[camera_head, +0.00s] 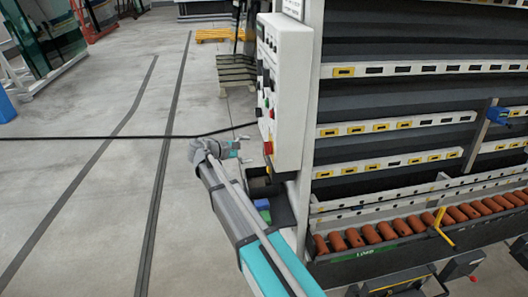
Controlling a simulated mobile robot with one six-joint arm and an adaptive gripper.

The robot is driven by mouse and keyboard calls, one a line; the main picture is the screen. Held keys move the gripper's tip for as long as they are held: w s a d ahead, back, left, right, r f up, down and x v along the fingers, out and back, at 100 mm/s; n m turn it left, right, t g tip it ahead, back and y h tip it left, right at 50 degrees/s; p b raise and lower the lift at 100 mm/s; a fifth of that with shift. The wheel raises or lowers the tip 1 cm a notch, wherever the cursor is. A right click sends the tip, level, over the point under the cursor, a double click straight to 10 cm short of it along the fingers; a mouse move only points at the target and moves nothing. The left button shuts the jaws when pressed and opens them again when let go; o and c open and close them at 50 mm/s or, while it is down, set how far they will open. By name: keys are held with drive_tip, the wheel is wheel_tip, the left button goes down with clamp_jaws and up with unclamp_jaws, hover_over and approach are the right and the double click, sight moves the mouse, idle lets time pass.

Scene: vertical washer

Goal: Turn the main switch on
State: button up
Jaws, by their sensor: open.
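A white control box (292,95) stands upright at the left end of the washer. Its narrow button face, seen at a steep angle, carries several small black, red and green controls. A red and yellow switch (268,147), which looks like the main switch, sits low on that face. Its exact turn position is too small to tell. My gripper (243,150) is open and empty, just left of this switch and at about its height. Its fingers point right, towards the panel. A gap shows between the fingertips and the switch in the picture.
The washer's racks (410,100) and a row of brown rollers (420,225) fill the right side. A black cable (100,137) crosses the view behind my gripper. Stacked pallets (236,72) stand behind.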

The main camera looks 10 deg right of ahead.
sight(266, 147)
drive_tip(key=b+x, duration=0.1)
drive_tip(key=x, duration=0.6)
drive_tip(key=shift+d+b, duration=0.15)
drive_tip(key=shift+b, duration=0.15)
